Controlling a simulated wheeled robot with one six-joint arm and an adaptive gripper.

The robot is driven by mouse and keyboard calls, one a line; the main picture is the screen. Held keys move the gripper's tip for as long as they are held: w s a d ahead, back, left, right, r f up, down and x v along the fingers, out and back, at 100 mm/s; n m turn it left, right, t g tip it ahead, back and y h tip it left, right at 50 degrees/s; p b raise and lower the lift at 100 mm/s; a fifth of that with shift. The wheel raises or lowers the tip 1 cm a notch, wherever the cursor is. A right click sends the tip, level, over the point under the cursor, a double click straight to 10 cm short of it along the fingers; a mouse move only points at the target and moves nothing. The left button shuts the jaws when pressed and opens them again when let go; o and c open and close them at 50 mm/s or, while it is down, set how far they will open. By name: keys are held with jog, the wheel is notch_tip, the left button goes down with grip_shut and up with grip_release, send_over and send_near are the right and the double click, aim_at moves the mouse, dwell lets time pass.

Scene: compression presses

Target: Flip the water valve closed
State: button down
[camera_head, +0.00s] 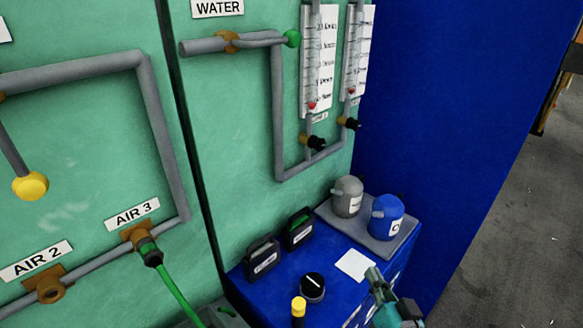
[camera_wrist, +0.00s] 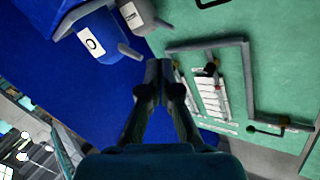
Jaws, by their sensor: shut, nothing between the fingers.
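The WATER label (camera_head: 217,7) is on the green panel at the top. Below it, the water valve has a brown fitting (camera_head: 228,42) on a grey pipe. Its grey lever ends in a green ball (camera_head: 291,38) and lies along the pipe, pointing right. In the wrist view, a lever with a dark ball (camera_wrist: 250,129) at the right appears to be this valve. My gripper (camera_head: 374,274) is low at the bottom right of the head view, over the blue cabinet and well apart from the valve. The wrist view shows its fingers (camera_wrist: 158,68) together and empty.
Two flow meters (camera_head: 318,60) stand right of the valve, with black knobs below. A grey jug (camera_head: 347,197) and a blue jug (camera_head: 388,216) stand on a tray on the blue cabinet (camera_head: 345,292). A black dial (camera_head: 312,287) and yellow-topped knob (camera_head: 299,306) are near my gripper.

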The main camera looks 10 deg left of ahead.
jog(key=w+a+r+n+y, duration=0.2)
jog(key=w+r, duration=0.1)
jog(key=r, duration=0.5)
jog(key=w+a+r+n+g+y, duration=0.1)
jog(key=w+a+r+y, duration=0.15)
jog(key=r, duration=0.65)
jog(key=w+a+r+n+y, duration=0.15)
jog(key=w+r, duration=0.25)
jog(key=r, duration=0.4)
jog(key=s+a+r+n+g+y, duration=0.1)
jog(key=s+a+r+n+g, duration=0.1)
jog(key=r, duration=1)
jog(key=s+a+r+n+g+y, duration=0.1)
jog(key=s+r+n, duration=0.3)
jog(key=r, duration=0.9)
jog(key=shift+s+a+n+g+y, duration=0.4)
jog(key=shift+a+n+g, duration=0.3)
jog(key=shift+a, duration=0.1)
jog(key=shift+w, duration=0.1)
send_over(270, 41)
jog(key=d, duration=0.3)
jog(key=f, duration=0.4)
jog(key=shift+w+f, duration=0.25)
